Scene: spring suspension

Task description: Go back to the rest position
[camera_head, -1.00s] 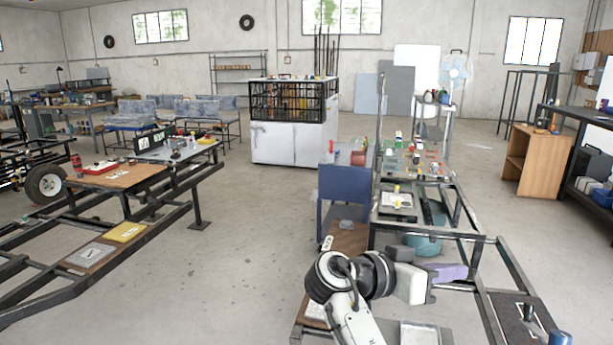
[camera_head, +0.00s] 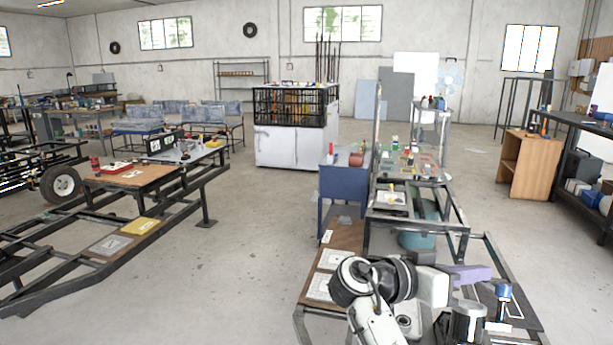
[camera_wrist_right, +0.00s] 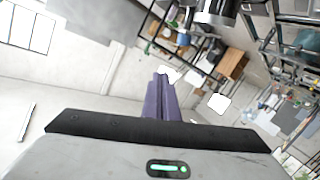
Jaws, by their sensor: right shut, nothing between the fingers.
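My right gripper (camera_head: 474,275) shows at the lower right of the head view, at the end of my white and black right arm. Its purple fingers point right, above the black frame on the right. In the right wrist view the purple fingers (camera_wrist_right: 161,98) are together, with nothing between them. My left gripper is in neither view.
A blue cart (camera_head: 340,192) stands beyond my arm. A brown workbench (camera_head: 135,177) is at the left. The floor between (camera_head: 245,260) is clear.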

